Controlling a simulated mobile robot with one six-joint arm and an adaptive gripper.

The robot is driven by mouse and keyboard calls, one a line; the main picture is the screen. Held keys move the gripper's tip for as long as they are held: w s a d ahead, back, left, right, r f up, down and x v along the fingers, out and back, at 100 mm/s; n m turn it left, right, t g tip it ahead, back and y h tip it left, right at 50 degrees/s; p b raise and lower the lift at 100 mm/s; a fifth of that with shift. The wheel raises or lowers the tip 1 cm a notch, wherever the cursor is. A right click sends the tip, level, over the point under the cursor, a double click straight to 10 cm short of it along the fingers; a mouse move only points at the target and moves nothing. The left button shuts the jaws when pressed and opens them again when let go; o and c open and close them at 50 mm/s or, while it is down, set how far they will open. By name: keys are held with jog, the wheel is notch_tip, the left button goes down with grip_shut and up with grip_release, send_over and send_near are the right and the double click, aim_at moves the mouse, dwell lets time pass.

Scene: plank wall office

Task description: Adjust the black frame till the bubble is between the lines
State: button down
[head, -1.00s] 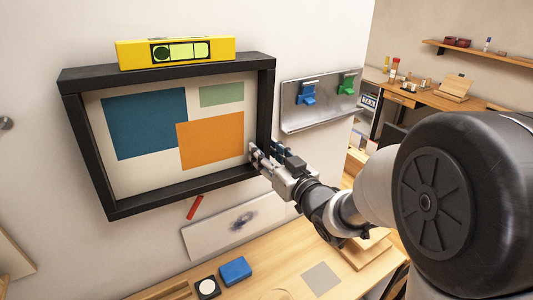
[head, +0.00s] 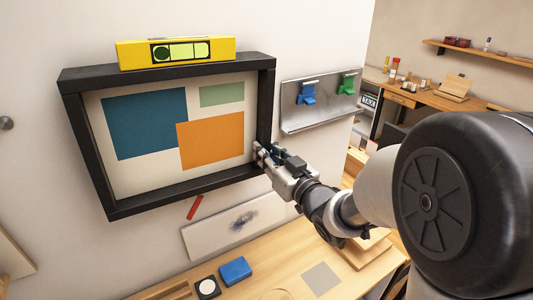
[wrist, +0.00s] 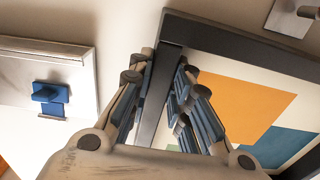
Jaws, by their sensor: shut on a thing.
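The black frame (head: 255,64) hangs on the pale wall around a picture of blue, orange and green blocks. A yellow spirit level (head: 222,47) lies along its top edge. The level's green vial (head: 182,50) has dark lines and a round dark-edged mark at its left end. My gripper (head: 263,153) is shut on the lower part of the frame's right side bar. In the wrist view, the bar of the frame (wrist: 240,42) runs between my gripper's fingers (wrist: 163,78).
A metal plate (head: 318,112) with blue and green clips is on the wall right of the frame. Below, a wooden bench (head: 270,277) holds a blue box (head: 235,271) and a black-and-white round item (head: 207,287). A red stick (head: 195,207) shows beneath the frame.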

jog(key=shift+w+d+r+b, duration=0.25)
jog(key=shift+d+r+b, duration=0.05)
jog(key=shift+d+r, duration=0.1)
jog(key=c, duration=1.5)
grip_release()
jog(key=v, duration=1.2)
